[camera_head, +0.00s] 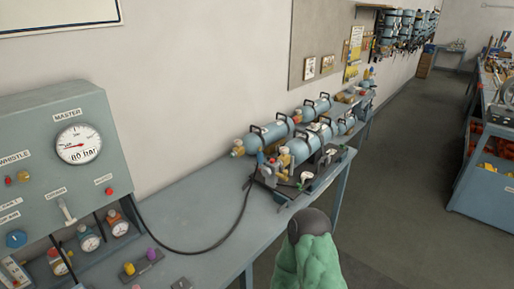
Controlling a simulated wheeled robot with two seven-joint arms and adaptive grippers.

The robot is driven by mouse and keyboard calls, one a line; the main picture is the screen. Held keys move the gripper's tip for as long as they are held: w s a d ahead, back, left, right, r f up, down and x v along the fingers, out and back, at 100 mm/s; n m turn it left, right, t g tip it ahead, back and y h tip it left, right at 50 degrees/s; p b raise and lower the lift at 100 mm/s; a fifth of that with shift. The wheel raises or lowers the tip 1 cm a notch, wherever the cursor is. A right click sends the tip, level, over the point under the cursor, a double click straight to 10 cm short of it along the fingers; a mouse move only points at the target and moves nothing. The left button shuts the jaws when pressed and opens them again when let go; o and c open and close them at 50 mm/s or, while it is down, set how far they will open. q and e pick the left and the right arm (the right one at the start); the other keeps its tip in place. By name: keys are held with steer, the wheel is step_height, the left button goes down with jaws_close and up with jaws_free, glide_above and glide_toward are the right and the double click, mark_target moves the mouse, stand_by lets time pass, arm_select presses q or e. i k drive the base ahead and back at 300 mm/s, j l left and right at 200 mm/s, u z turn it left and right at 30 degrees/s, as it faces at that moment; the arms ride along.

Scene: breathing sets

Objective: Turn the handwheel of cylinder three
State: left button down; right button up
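Several blue-grey cylinders with black carry handles lie on their sides on the bench by the wall, in the middle of the head view. A nearer cylinder (301,146) lies by a cluster of yellow, red and white valve fittings (276,163). Another cylinder (268,134) lies behind it, with a yellow fitting (238,148) at its near end. More cylinders lie farther along. No cylinder number is readable, so I cannot tell which is cylinder three. Its handwheel cannot be singled out.
The bench front (215,205) is largely clear. A blue workbench (485,200) stands right, across open floor (400,190).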

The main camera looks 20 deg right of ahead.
mark_target(284, 150)
steer(key=i+l+u, duration=0.1)
steer(key=l+u, duration=0.6)
steer(key=u, duration=0.2)
steer(key=l+u, duration=0.45)
steer(key=j, duration=0.1)
